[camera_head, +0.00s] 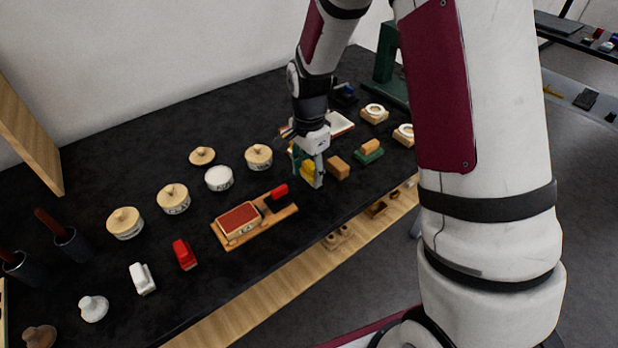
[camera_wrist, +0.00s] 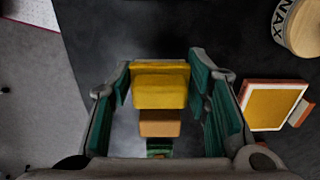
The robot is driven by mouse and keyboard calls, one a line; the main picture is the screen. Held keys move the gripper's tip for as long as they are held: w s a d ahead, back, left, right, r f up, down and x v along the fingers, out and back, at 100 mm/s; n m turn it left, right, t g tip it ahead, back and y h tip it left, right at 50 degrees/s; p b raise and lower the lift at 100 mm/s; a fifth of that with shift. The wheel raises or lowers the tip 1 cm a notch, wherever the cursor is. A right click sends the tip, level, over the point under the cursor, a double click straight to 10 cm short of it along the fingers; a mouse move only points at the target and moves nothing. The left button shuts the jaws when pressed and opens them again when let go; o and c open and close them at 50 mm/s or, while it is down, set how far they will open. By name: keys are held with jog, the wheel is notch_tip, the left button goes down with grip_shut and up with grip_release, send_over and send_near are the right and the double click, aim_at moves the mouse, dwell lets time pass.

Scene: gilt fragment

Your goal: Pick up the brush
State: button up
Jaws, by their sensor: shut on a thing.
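My gripper (camera_head: 308,172) reaches down to the black table top and is shut on a yellow block (camera_wrist: 160,86). The block sits between the green finger pads in the wrist view, and part of its yellow side shows between the fingers in the head view. No bristles show on it, so I cannot tell whether it is the brush. A brown block (camera_head: 338,168) lies just to the right of the gripper. An orange block on a green base (camera_head: 369,155) is further right.
A lidded WAX jar (camera_head: 258,157) and other pots stand left of the gripper. A wooden board with a red pad (camera_head: 238,220) lies in front. In the wrist view a framed yellow pad (camera_wrist: 275,105) is close right of the fingers. Dark grey cups (camera_head: 72,247) hold handles at far left.

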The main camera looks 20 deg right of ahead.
jog(key=s+a+r, duration=0.1)
jog(key=s, duration=1.5)
jog(key=shift+r, duration=0.2)
jog(key=o, duration=0.5)
jog(key=c, duration=0.4)
